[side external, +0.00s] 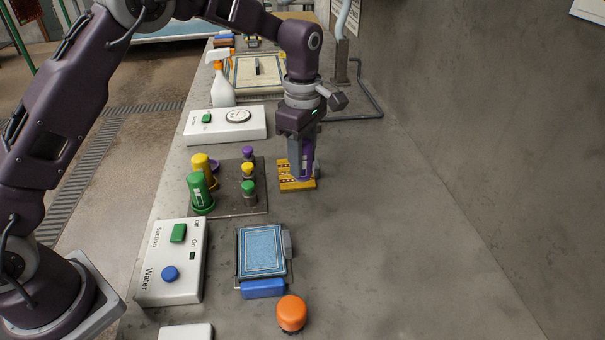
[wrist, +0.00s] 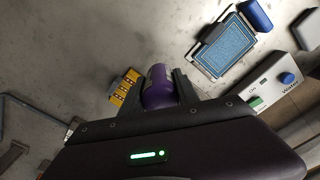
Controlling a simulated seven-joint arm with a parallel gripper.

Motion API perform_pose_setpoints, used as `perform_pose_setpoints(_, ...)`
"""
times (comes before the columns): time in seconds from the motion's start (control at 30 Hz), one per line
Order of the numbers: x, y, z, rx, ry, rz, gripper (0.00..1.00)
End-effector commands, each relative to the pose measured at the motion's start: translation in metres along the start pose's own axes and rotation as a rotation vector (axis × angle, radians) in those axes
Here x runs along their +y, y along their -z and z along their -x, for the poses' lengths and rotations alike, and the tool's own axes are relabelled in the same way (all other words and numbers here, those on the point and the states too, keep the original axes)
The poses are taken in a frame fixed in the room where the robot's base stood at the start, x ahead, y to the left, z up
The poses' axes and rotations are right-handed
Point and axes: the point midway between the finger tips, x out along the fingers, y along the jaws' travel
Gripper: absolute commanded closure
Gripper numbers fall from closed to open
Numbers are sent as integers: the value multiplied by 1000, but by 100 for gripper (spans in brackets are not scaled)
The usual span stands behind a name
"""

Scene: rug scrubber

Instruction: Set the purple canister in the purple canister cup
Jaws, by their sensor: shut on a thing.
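My gripper (side external: 301,162) is shut on the purple canister (side external: 308,163) in the side view. The canister is upright at or just above the yellow block with markings (side external: 285,180); whether it touches is unclear. In the wrist view the purple canister (wrist: 157,88) sits between the two fingers of my gripper (wrist: 162,84), beside the yellow block (wrist: 124,86). A purple rim, likely the purple canister cup (side external: 214,165), shows left of the gripper on a dark plate, partly hidden behind the yellow canister (side external: 201,164).
The dark plate (side external: 232,208) also bears a green canister (side external: 201,192) and small purple, yellow and green capped pieces (side external: 248,171). A white control box (side external: 225,124), spray bottle (side external: 221,85), blue rug piece (side external: 262,250) and orange knob (side external: 292,312) stand around. The right counter is clear.

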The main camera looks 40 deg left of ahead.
Motion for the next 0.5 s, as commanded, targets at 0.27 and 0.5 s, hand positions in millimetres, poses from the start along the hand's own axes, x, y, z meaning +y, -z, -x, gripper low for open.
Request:
perform_pose_setpoints(0.27, 0, 0, 2, 0, 1, 0, 71)
perform_pose_setpoints(0.5, 1, 3, 1, 0, 1, 6, 98)
